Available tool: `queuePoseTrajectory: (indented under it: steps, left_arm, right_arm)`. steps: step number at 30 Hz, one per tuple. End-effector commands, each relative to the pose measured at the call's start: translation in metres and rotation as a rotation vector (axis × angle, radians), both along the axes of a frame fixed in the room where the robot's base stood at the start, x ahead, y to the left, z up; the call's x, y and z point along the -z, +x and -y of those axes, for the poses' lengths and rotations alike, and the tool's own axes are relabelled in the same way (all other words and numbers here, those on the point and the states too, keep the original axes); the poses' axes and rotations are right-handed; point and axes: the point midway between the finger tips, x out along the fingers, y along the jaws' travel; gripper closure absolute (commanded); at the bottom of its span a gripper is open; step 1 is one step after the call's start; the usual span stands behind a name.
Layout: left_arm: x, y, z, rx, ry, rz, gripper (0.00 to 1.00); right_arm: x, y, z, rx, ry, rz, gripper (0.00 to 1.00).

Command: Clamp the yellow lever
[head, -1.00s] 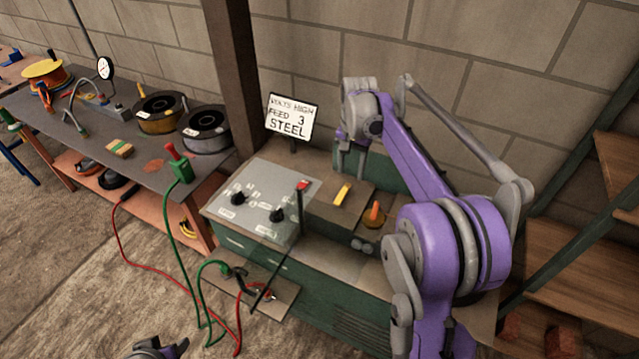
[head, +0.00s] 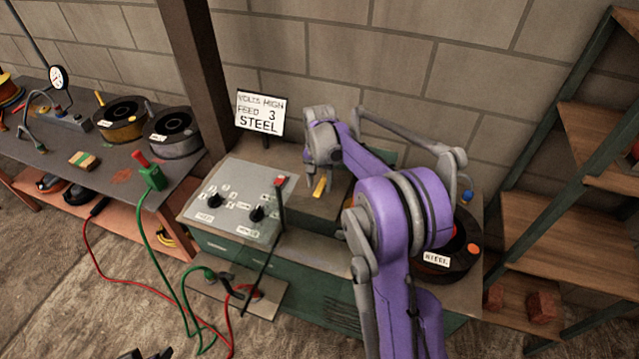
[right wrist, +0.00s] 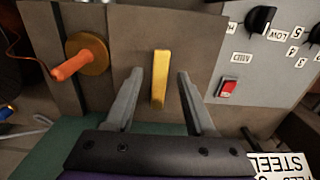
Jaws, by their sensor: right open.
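The yellow lever (head: 319,187) is a short bar on the flat brown top panel of the green machine (head: 290,252). In the right wrist view the lever (right wrist: 160,80) stands upright in the picture, between my right gripper's two grey fingers. A gap shows on each side of it. My right gripper (head: 319,179) is open and over the lever, not visibly touching it. Only a dark sliver of what seems to be my left arm's end (head: 145,354) shows at the bottom edge of the head view; its jaws cannot be made out.
An orange handle on a round base (right wrist: 80,60) is beside the lever. The grey control panel (head: 238,200) has black knobs and a red switch (right wrist: 228,88). A sign reading STEEL (head: 260,114) stands behind it. A spool labelled STEEL (head: 450,250) is at the right. Red and green cables hang at left.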

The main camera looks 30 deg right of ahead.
Motion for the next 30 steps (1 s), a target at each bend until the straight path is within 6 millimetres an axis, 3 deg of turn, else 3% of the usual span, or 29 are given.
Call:
queuePoseTrajectory:
  steps: [10,20,30]
  left_arm:
    - [0.0,0.0,0.0,0.0,0.0,0.0,0.5]
    - [0.0,0.0,0.0,0.0,0.0,0.0,0.5]
    - [0.0,0.0,0.0,0.0,0.0,0.0,0.5]
  right_arm:
    - [0.005,0.0002,-0.0001,0.0,0.0,0.0,0.45]
    - [0.0048,0.0001,0.0,0.0,0.0,0.0,1.0]
    - [0.0046,0.0001,0.0,0.0,0.0,0.0,1.0]
